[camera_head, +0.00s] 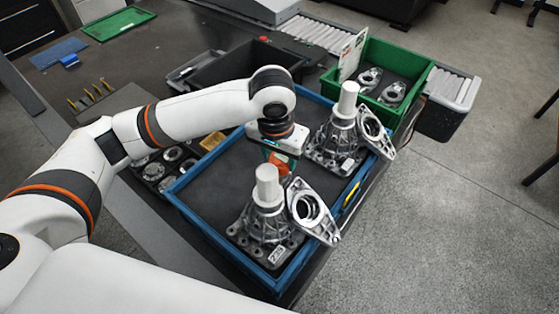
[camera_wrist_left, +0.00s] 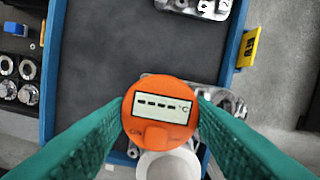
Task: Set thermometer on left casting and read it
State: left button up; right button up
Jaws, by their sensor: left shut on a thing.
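My left gripper (camera_head: 281,168) is shut on an orange round thermometer (camera_wrist_left: 160,112), held between green fingers above the blue tray. The thermometer's display faces the wrist camera and shows dashes and °C. In the head view the thermometer (camera_head: 279,162) is partly hidden and sits just behind the white post of the nearer casting (camera_head: 266,222), which stands more to the left. Part of that casting shows beneath the thermometer in the wrist view (camera_wrist_left: 220,98). The farther casting (camera_head: 335,140) stands to the right, also with a white post. My right gripper is out of view.
The blue tray (camera_head: 196,224) holds both castings, each with a flanged metal part leaning at its right. A green bin (camera_head: 405,65) with metal parts stands at the back right. A black bin (camera_head: 225,72) and dark parts tray (camera_head: 152,172) are nearby. The tray's middle is bare.

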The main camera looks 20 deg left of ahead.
aim_at(276, 164)
pick_arm(q)
notch_tip(276, 164, down, 2)
jog(key=shift+f, duration=0.2)
jog(key=shift+f, duration=0.1)
jog(key=o, duration=1)
jog(key=r, duration=0.7)
jog(key=s+r+b, duration=0.1)
jog(key=r, duration=0.3)
jog(key=shift+s+a, duration=0.1)
jog(key=shift+s+r, duration=0.15)
jog(key=shift+r, duration=0.5)
